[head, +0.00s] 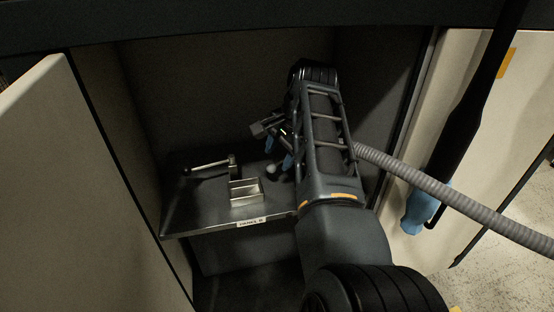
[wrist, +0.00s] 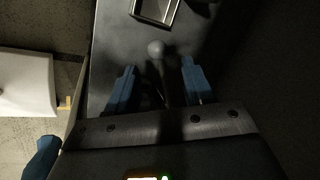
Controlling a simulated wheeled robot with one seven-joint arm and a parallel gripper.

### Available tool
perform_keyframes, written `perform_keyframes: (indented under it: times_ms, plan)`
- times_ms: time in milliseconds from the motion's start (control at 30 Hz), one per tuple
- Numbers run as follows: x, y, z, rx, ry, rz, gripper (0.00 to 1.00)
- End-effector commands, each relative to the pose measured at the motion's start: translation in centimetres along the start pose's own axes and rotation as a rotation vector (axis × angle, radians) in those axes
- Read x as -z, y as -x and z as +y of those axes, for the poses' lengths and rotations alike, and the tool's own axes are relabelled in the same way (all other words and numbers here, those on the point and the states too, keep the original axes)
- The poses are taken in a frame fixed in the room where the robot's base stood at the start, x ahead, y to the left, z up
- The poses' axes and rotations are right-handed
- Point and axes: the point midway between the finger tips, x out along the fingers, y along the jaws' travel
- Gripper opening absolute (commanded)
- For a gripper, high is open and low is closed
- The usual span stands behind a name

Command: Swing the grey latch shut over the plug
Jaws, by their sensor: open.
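A grey ball knob (head: 271,168) stands on the shelf at the right of a small metal box holder (head: 245,191). In the wrist view the knob (wrist: 157,48) is on a thin rod that runs back between my fingers. It looks like the latch's handle, but its pivot is hidden. My gripper (head: 279,153) is open. In the wrist view its blue fingers (wrist: 158,72) stand on either side of the rod, with the knob just beyond the tips. I cannot tell whether they touch it. I cannot make out a plug.
A lever (head: 206,164) with a dark end stands at the left of the holder. The shelf (head: 190,222) is inside a cabinet with side walls close by. An open door (head: 60,190) is at left. A grey hose (head: 440,190) crosses at right, near a hanging black rod (head: 470,130).

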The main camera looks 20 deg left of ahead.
Motion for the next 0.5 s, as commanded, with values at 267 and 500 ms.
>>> perform_keyframes:
  times_ms: [267,500]
  plan:
    - [0.1,-2.9,0.0,0.000,0.000,0.000,0.52]
    - [0.1,-3.3,0.0,0.001,0.000,0.001,0.52]
